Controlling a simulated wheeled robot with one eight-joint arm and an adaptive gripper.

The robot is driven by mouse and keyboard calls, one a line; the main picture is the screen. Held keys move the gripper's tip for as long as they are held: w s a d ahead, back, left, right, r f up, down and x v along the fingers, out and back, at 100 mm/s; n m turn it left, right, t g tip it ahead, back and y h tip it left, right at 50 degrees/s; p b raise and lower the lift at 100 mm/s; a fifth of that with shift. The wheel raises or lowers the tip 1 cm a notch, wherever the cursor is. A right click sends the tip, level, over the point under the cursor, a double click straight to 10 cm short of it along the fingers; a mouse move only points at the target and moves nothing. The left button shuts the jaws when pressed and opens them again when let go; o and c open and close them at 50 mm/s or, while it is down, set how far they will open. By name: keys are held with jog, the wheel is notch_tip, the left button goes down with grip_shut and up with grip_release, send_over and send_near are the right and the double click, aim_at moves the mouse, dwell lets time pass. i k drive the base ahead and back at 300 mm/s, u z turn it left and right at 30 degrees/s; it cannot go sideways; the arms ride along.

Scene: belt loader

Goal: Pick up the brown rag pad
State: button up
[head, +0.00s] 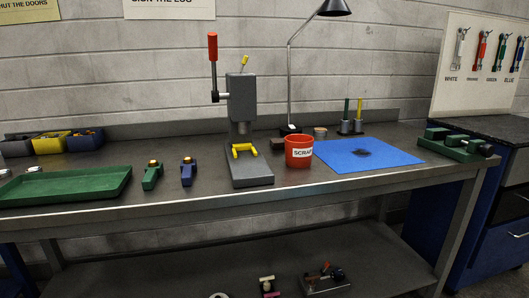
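A small dark brown block-like thing (277,143), which looks like the brown rag pad, lies on the workbench (210,205) in the head view. It is just behind and left of the red cup marked SCRAP (299,158), which may hide part of it. It is right of the grey press (242,110) and near the foot of the lamp (290,128). It is too small to make out its texture. My gripper is not in view.
The press has a red-handled lever (213,50) standing up. A blue mat (365,155) with a dark stain lies right of the cup. A small jar (320,133) stands behind it. A green tray (65,186) is at left. The bench's front middle is clear.

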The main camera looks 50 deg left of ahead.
aim_at(276, 144)
jog(key=k, duration=1.05)
jog(key=u, duration=1)
jog(key=i, duration=1)
